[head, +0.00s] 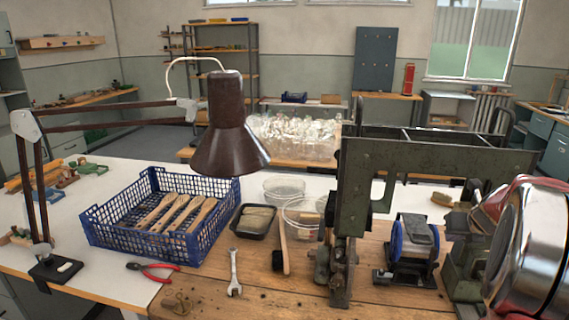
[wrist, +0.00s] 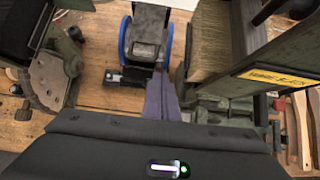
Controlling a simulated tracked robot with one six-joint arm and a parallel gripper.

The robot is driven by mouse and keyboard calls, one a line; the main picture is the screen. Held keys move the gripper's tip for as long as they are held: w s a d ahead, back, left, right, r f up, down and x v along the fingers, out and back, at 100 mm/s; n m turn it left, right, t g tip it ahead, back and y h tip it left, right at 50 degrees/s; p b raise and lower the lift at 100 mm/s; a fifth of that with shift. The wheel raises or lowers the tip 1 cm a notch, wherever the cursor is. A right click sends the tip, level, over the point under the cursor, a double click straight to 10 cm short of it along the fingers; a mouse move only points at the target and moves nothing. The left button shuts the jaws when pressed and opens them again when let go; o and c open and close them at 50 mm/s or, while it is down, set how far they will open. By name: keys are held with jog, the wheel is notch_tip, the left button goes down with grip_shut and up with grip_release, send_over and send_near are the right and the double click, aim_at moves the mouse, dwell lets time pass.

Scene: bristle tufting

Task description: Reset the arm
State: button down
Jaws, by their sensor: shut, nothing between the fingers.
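My gripper (wrist: 160,95) shows in the wrist view as narrow purple-grey fingers. They are closed together with nothing between them, in front of a blue-sided spool device (wrist: 147,40). The same device (head: 412,245) stands on the wooden bench in the head view, right of the green machine frame (head: 368,170). I cannot make out my gripper in the head view. In the wrist view a block of tan bristles (wrist: 208,40) sits right of the fingers, with a yellow label (wrist: 277,78) beside it.
A blue crate (head: 112,238) holds several wooden handles. A brush (head: 283,245), a wrench (head: 234,272), red-handled pliers (head: 155,269), a black tray (head: 240,232) and clear bowls (head: 284,188) lie on the bench. A desk lamp (head: 228,130) hangs over the crate. Machinery crowds the right side.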

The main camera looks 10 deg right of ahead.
jog(key=s+a+f+n+g+y, duration=0.15)
jog(key=s+a+f+n, duration=0.3)
jog(key=n, duration=0.65)
jog(key=s+a+r+n, duration=0.2)
jog(key=s+a+n, duration=0.3)
jog(key=a+n, duration=0.5)
jog(key=s+a+r+n+y, duration=0.1)
jog(key=s+a+r+n, duration=0.2)
jog(key=a+n, duration=0.7)
jog(key=s+a+r+n+y, duration=0.1)
jog(key=s+a+r+n, duration=0.2)
jog(key=a, duration=1.9)
jog(key=s+n, duration=0.4)
jog(key=n, duration=0.3)
jog(key=shift+a, duration=0.2)
